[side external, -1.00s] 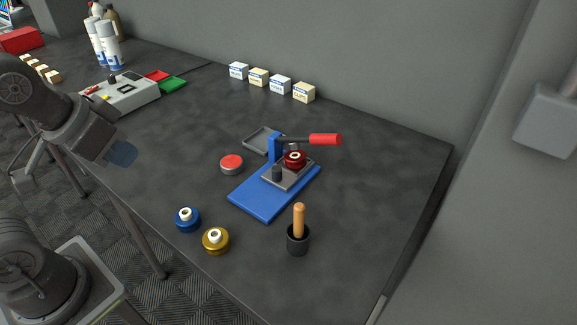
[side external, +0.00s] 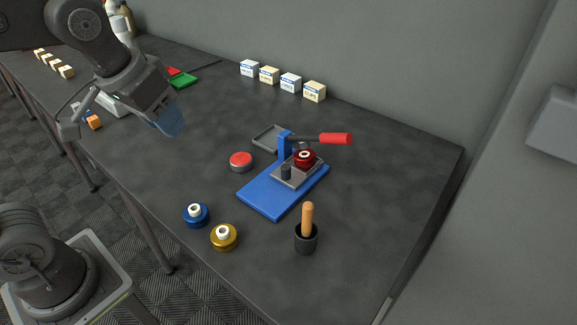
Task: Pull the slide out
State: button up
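A press with a blue base (side external: 268,203), a blue upright (side external: 285,147) and a red-handled lever (side external: 335,139) stands in the middle of the table. On its base lies a grey slide plate (side external: 299,178) with a small dark knob (side external: 286,172) at the near end and a red round die with a white centre (side external: 304,158) near the upright. My gripper (side external: 170,120) is above the table to the left of the press, well apart from it, with bluish fingers pointing down and right. I cannot tell whether its fingers are open, and I see nothing clearly held.
A blue die (side external: 196,215) and a gold die (side external: 224,238) stand in front. A red-topped round tin (side external: 241,161) is left of the press, and a grey tray (side external: 269,139) is behind it. A black cup (side external: 306,240) holds a wooden-handled tool. Several small boxes (side external: 291,83) line the wall.

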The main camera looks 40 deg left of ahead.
jog(key=shift+o, duration=0.9)
jog(key=w+d+g, duration=0.2)
jog(key=w+d, duration=0.1)
jog(key=w, duration=0.6)
jog(key=shift+d+r+n, duration=0.25)
jog(key=shift+d+n, duration=0.1)
jog(key=shift+n, duration=0.05)
jog(key=n+g, duration=0.1)
jog(key=g, duration=0.1)
send_near(286, 166)
notch_tip(286, 166, down, 10)
jog(key=shift+w+d+f, duration=0.1)
jog(key=shift+f, duration=0.15)
grip_shut()
